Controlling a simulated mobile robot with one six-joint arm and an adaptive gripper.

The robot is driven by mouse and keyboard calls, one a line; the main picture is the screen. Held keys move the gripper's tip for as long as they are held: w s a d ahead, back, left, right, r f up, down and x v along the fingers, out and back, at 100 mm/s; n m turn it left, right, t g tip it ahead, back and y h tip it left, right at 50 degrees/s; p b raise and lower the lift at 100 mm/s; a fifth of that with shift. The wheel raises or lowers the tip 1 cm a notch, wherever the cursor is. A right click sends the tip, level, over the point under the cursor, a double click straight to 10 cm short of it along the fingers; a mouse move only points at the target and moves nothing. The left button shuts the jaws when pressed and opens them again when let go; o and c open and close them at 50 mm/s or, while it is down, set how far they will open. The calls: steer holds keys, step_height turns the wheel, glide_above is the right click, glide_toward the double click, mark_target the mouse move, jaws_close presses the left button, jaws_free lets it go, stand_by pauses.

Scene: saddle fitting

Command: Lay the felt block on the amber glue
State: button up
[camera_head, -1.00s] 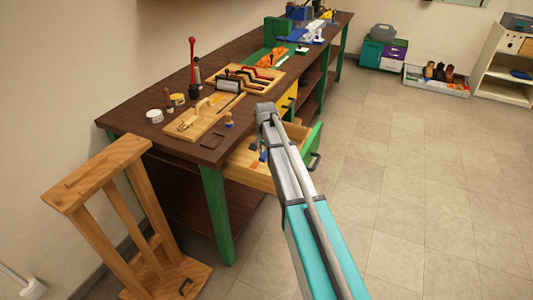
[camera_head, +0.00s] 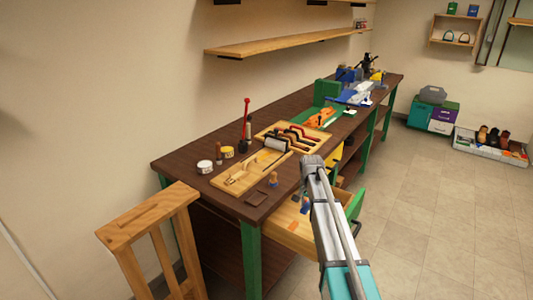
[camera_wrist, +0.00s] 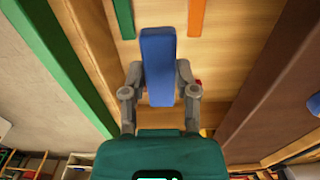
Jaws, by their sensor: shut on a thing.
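In the wrist view my gripper (camera_wrist: 158,76) has its two fingers closed on the sides of a blue block (camera_wrist: 157,55). The block is a flat, long slab, probably the felt block; its material is not clear. It is over the pale wooden floor of the open drawer (camera_head: 290,238). In the head view my arm hides most of the gripper. I cannot make out the amber glue for certain. A wooden board (camera_head: 238,184) and a dark square patch (camera_head: 256,198) lie on the near end of the bench (camera_head: 215,172).
A green strip (camera_wrist: 125,18) and an orange strip (camera_wrist: 197,16) lie in the drawer. On the bench are a roller (camera_head: 275,144), a tool rack (camera_head: 300,133), a white jar (camera_head: 205,167) and a yellow jar (camera_head: 228,152). A wooden stand (camera_head: 150,215) is at left.

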mark_target(307, 206)
step_height(307, 206, up, 22)
steer(key=p, duration=2.1)
steer(key=shift+s, duration=0.1)
